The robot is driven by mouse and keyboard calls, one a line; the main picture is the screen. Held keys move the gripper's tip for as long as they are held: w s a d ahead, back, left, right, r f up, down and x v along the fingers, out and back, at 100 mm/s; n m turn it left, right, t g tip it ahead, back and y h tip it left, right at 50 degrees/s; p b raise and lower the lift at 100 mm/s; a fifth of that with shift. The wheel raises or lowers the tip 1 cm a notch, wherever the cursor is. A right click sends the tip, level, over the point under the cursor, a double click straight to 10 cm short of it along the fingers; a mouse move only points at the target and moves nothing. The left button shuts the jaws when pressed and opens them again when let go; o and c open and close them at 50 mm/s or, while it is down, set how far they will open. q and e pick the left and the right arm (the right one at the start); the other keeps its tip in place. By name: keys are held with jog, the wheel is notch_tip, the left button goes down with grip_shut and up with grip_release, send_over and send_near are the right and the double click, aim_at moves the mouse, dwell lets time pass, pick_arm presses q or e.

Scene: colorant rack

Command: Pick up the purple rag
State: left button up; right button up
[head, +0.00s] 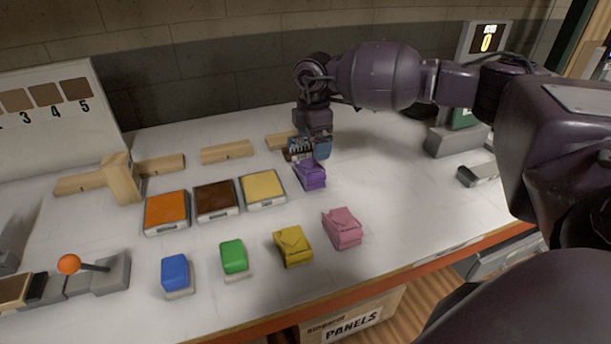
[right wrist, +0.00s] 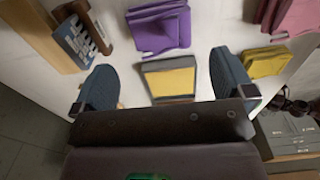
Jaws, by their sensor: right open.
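The purple rag (head: 310,174) lies folded on the white table, right of the yellow colorant tray. It also shows in the right wrist view (right wrist: 158,27), at the top centre, beyond my fingertips. My right gripper (head: 318,148) is just behind the rag in the head view, low over the table. In the right wrist view its two blue fingers (right wrist: 163,82) are spread apart and hold nothing, with the yellow tray showing between them. My left gripper is not in view.
A yellow rag (head: 292,246) and a pink rag (head: 342,228) lie nearer the front edge. Orange, brown and yellow trays (head: 263,188) stand left of the purple rag. Blue and green sponges (head: 233,256) lie in front. Wooden blocks (head: 228,152) are behind.

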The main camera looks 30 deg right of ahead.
aim_at(314, 165)
jog(key=shift+s+f, duration=0.1)
jog(key=shift+f, duration=0.25)
notch_tip(314, 165, down, 4)
jog(key=shift+r, duration=0.15)
jog(key=shift+f, duration=0.7)
notch_tip(314, 165, down, 5)
jog(key=shift+d+r+b, duration=0.15)
jog(key=shift+r+b, duration=0.05)
jog(key=shift+b, duration=0.25)
jog(key=c, duration=0.6)
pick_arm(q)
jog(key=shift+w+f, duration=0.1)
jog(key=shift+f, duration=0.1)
pick_arm(e)
jog(key=shift+c, duration=0.2)
jog(key=shift+r, duration=0.15)
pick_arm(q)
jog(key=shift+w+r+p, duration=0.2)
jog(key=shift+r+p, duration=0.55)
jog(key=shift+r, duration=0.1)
pick_arm(e)
notch_tip(314, 165, up, 20)
